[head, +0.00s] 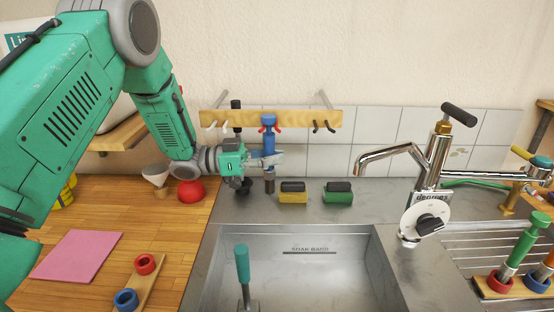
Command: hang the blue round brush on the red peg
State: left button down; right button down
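The blue round brush (268,143) is upright at the wooden peg rail (295,118), with its dark bristle end down above the counter. My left gripper (268,160) is closed around its lower handle. The brush's top overlaps the rail in the head view. The red peg (276,129) shows as red tips on both sides of the blue handle. I cannot tell whether the brush hangs on the peg or is just in front of it. My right gripper is not in view.
A dark brush (236,104) is upright just left, partly behind my gripper. Yellow (293,197) and green (338,198) scrubbers sit below the rail. A teal-handled brush (242,265) stands in the sink (300,275). The faucet (432,155) rises at right.

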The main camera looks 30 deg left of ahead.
pick_arm(q)
jog(key=c, duration=1.6)
grip_release()
jog(key=shift+a, duration=0.1)
jog(key=shift+c, duration=0.2)
jog(key=shift+a, duration=0.15)
jog(key=v, duration=0.7)
jog(key=shift+s+a, duration=0.15)
jog(key=shift+f, duration=0.2)
